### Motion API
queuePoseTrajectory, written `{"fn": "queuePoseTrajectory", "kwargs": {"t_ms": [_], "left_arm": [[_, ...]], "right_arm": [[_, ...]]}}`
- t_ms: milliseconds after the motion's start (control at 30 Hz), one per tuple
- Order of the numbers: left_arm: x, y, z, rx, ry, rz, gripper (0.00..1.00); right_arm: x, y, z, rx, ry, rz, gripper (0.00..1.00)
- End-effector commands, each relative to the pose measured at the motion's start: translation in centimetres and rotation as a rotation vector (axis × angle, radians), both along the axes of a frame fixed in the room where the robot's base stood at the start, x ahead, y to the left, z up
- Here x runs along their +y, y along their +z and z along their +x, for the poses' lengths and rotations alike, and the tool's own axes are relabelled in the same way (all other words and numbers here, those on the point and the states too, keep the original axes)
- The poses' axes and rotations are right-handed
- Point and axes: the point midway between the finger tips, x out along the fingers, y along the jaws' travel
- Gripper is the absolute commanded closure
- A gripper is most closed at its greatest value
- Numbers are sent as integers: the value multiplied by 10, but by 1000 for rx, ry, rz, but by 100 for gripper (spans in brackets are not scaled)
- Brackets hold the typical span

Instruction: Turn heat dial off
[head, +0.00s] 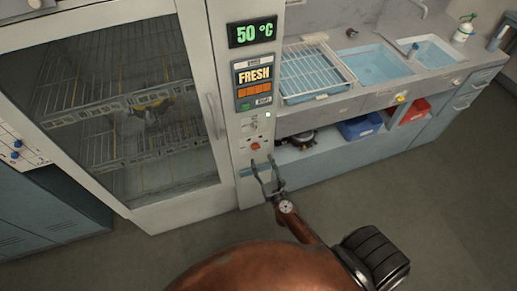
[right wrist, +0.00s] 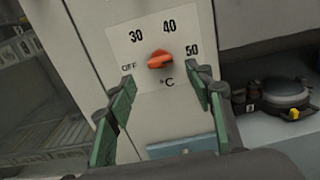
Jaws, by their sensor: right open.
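The heat dial is an orange-red knob (right wrist: 160,60) on a white plate in the right wrist view, with OFF, 30, 40, 50 and °C printed around it. Which mark it points to is hard to tell. In the head view the dial (head: 255,146) shows small on the narrow panel right of the glass door. The display (head: 252,32) above reads 50 °C in green. My right gripper (head: 264,162) is open, just below and in front of the dial. In the right wrist view its green-padded fingers (right wrist: 160,78) stand apart, below and either side of the knob, holding nothing. My left gripper is not in view.
The glass-doored cabinet (head: 214,115) stands at left, with wire racks and a yellow-black item inside. Right of the panel is a counter with a wire-racked basin (head: 309,72) and sinks (head: 374,64). A blue bin (head: 360,126) and a red bin (head: 414,110) sit below. The floor is clear.

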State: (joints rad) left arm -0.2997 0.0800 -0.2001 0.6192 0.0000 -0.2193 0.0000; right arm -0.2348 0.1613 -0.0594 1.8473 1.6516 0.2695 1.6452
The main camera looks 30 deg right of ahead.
Motion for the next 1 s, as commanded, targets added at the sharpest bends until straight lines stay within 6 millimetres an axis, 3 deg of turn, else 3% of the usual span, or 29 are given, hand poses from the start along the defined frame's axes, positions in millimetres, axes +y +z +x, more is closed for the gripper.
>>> {"fn": "queuePoseTrajectory", "kwargs": {"t_ms": [300,500,833,1000], "left_arm": [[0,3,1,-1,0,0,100],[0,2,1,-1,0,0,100],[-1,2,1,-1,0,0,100],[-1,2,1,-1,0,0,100]], "right_arm": [[-11,0,47,-1,1,-1,52],[-16,-1,67,2,1,-3,52],[-17,-2,71,3,1,-2,52],[-17,-1,71,3,1,-2,62]]}}
